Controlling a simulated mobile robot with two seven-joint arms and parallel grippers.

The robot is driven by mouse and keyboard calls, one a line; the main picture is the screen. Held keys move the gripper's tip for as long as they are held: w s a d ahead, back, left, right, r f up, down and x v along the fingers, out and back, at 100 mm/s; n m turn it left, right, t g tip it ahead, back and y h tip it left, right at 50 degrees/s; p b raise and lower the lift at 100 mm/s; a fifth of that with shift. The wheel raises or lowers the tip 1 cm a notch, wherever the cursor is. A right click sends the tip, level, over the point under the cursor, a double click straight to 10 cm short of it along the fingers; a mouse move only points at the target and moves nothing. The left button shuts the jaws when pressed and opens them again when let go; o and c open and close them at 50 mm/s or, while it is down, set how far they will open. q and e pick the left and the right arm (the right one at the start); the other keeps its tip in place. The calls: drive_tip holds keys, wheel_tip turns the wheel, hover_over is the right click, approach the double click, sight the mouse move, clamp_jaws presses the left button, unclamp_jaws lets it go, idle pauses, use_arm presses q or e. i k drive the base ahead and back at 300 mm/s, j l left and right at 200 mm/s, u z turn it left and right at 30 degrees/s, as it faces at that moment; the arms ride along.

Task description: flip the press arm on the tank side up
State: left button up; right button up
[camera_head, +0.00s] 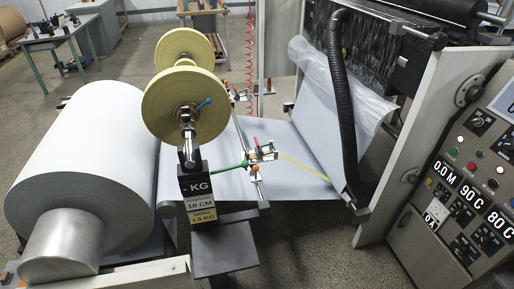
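Neither of my grippers is in view. A small metal clamp assembly with a green handle (229,167) sits on a crossbar over the pale paper web (285,132). A yellow strip (303,166) runs from it toward the machine at the right. A similar small clamp with red parts (240,97) sits at the far end of the bar. I cannot tell which of these is the press arm on the tank side, and no tank is clearly recognisable.
A large paper roll (85,150) fills the left. Two yellow discs (158,105) stand above a black weight block (195,183). A black hose (343,110) and a control panel (470,190) are at the right. A green table (62,38) is behind.

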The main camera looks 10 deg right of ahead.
sight(259, 153)
drive_tip(key=i+l, duration=0.2)
drive_tip(key=l, duration=0.15)
drive_tip(key=i+l+u, duration=0.1)
drive_tip(key=l, duration=0.25)
drive_tip(key=i+l, duration=0.3)
drive_tip(key=i+l+u, duration=0.1)
drive_tip(key=l, duration=0.35)
drive_tip(key=i+l, duration=0.25)
drive_tip(key=i+l+u, duration=0.1)
drive_tip(key=l, duration=0.4)
drive_tip(key=i+l, duration=0.25)
drive_tip(key=l, duration=0.15)
drive_tip(key=u, duration=0.05)
